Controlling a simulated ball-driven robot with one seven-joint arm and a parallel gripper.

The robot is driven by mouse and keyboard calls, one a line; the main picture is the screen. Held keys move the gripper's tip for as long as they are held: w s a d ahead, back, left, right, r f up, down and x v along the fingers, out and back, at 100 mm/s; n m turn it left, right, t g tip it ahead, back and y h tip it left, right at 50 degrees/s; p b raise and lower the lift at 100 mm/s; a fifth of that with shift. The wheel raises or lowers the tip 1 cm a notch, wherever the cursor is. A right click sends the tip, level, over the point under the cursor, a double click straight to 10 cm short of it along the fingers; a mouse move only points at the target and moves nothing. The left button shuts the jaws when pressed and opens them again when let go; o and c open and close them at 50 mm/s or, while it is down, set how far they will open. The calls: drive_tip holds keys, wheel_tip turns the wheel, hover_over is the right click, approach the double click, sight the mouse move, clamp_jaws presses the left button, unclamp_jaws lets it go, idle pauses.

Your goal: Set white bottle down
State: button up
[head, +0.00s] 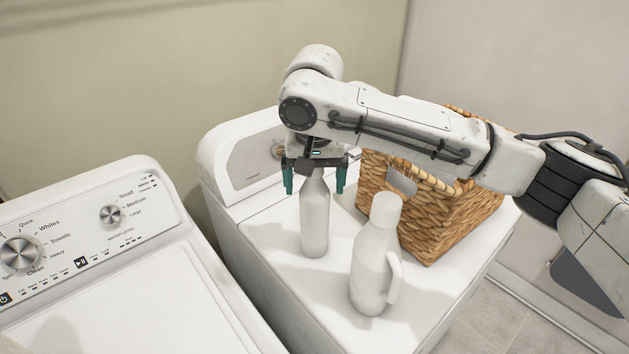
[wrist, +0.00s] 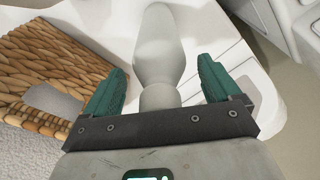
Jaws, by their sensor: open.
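A slim white bottle (head: 314,222) stands upright on top of the right-hand white machine (head: 262,238). My gripper (head: 314,184) is over its neck, with the green fingers spread on either side and a gap to the bottle. In the wrist view the bottle (wrist: 160,60) lies between the open fingers (wrist: 160,90), touching neither as far as I can see. A second white bottle, a jug with a handle (head: 374,262), stands upright on the same machine, nearer the front and to the right.
A woven basket (head: 440,222) stands behind the jug at the right; it also shows in the wrist view (wrist: 50,62). My arm passes over it. A washer with dials (head: 120,300) stands at the left, across a narrow gap. The machine top's front left is clear.

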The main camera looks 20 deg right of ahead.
drive_tip(key=r, duration=0.4)
drive_tip(key=s+r, duration=0.1)
drive_tip(key=r, duration=0.3)
drive_tip(key=r+b, duration=0.1)
drive_tip(key=r, duration=0.3)
drive_tip(key=shift+s+a, duration=0.2)
drive_tip(key=shift+a, duration=0.05)
drive_tip(key=shift+w, duration=0.1)
